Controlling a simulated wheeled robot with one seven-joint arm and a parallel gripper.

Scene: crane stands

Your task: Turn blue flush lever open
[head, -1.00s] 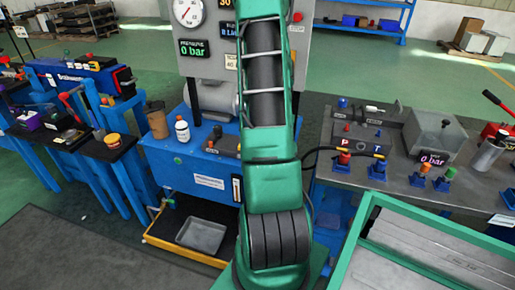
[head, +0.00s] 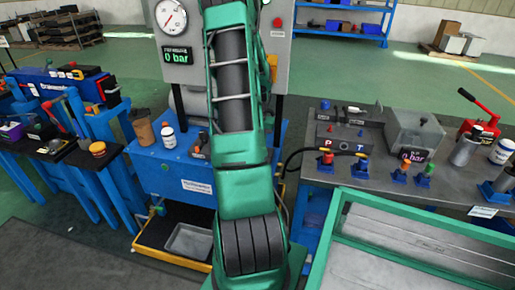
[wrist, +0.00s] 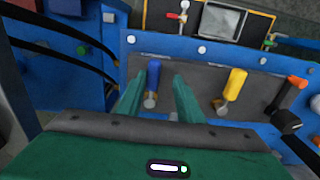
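In the wrist view the blue flush lever (wrist: 153,79) stands upright in the picture on a dark plate, with a round metal pivot at its lower end. My gripper (wrist: 161,77) is open, its two green fingers apart. The blue lever shows between the fingertips, closer to the left finger. I cannot tell whether a finger touches it. In the head view my green arm hides the gripper, and I cannot make out the blue lever there.
A yellow lever (wrist: 235,84) sits right of the fingers, and an orange-tipped handle (wrist: 292,88) lies farther right. Black hoses (wrist: 62,50) run at the left. In the head view a gauge panel (head: 187,75) stands behind my arm, and a grey bench (head: 450,195) is at right.

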